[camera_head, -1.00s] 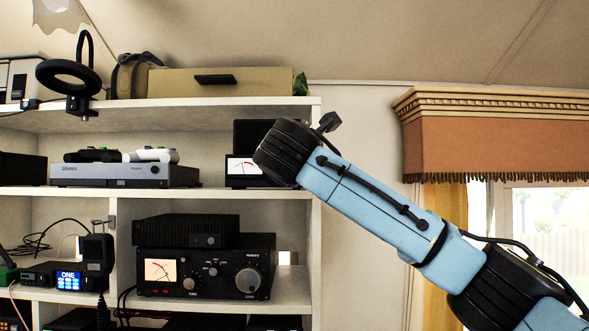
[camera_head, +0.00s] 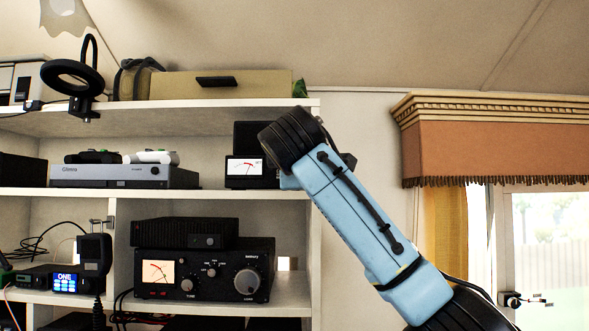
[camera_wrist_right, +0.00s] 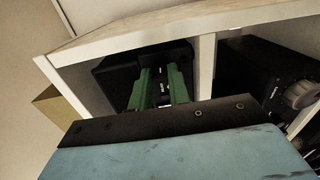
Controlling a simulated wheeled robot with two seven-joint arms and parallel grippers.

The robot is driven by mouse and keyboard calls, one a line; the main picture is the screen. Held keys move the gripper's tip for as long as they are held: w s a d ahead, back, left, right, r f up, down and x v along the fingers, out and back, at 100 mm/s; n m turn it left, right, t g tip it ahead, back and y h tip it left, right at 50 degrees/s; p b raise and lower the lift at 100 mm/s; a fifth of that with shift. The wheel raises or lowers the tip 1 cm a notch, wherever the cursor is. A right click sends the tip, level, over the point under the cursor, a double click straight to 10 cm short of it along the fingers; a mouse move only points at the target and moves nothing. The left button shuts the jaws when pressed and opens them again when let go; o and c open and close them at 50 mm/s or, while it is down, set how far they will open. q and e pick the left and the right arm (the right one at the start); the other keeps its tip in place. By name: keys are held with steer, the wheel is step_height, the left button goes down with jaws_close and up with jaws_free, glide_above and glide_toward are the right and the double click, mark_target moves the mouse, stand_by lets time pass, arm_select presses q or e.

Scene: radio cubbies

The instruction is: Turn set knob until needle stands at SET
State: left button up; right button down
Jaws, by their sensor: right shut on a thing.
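A small black meter box (camera_head: 246,183) stands at the right end of the middle shelf, with a white dial (camera_head: 244,167) and a red mark. Its needle is too small to read against any SET mark. In the right wrist view the black box (camera_wrist_right: 110,75) is inside the cubby. My right gripper (camera_wrist_right: 160,78), with green fingers, reaches in and is shut at the box's front. The set knob between the fingertips is mostly hidden. In the head view my blue right arm covers the box's right side and hides the gripper. My left gripper is in no view.
A larger black radio (camera_head: 205,272) with a lit meter and a big silver knob (camera_head: 247,282) sits one shelf below. The upright shelf side (camera_head: 314,240) is close to my right arm. A grey console (camera_head: 124,176) stands left on the middle shelf.

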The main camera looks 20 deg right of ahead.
steer(key=shift+m+b, duration=0.4)
steer(key=shift+m, duration=1.5)
steer(key=c, duration=1.6)
jaws_free()
steer(key=b+v, duration=0.5)
steer(key=v, duration=0.8)
steer(key=shift+s, duration=0.3)
